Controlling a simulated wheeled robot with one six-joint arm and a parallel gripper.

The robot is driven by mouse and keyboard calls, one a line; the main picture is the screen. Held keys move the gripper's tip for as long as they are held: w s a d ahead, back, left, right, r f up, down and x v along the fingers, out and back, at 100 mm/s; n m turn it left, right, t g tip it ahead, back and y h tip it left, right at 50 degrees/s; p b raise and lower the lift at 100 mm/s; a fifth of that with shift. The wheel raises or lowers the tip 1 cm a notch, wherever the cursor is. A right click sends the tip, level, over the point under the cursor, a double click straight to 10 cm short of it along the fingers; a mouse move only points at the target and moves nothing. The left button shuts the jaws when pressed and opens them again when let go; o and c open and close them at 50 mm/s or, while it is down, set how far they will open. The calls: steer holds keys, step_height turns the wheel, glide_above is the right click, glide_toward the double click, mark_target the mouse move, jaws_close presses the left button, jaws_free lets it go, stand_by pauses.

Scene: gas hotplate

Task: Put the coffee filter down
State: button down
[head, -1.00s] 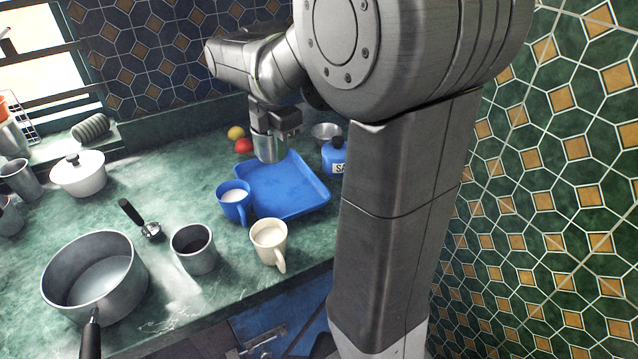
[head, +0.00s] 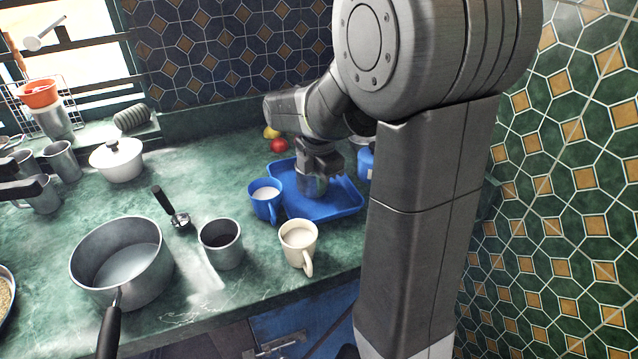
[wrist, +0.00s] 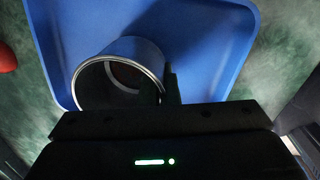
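The coffee filter, taken to be the open metal cylinder (head: 311,186), is upright over the blue tray (head: 340,208). It is on the tray or just above it; I cannot tell which. In the wrist view the filter (wrist: 118,47) shows its round rim and hollow inside, with the tray (wrist: 215,50) behind it. My gripper (head: 317,168) is at the filter's upper edge. In the wrist view the gripper (wrist: 162,88) has its dark fingers close together at the filter's wall, one inside and one outside.
A blue mug (head: 264,197) stands at the tray's left edge, a cream mug (head: 298,243) in front. A grey cup (head: 221,243), black-handled scoop-like tool (head: 172,210) and saucepan (head: 121,265) are left. Red (head: 279,145) and yellow (head: 271,132) round things lie behind. The tray's front is clear.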

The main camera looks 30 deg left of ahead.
steer(key=shift+f, duration=0.1)
steer(key=c, duration=1.7)
jaws_free()
steer(key=r, duration=0.4)
steer(key=r+p, duration=0.1)
steer(key=r, duration=0.3)
steer(key=r+p, duration=0.1)
steer(key=r, duration=0.3)
steer(key=shift+s+d+r, duration=0.1)
steer(key=shift+s+d, duration=0.15)
steer(key=shift+s, duration=0.15)
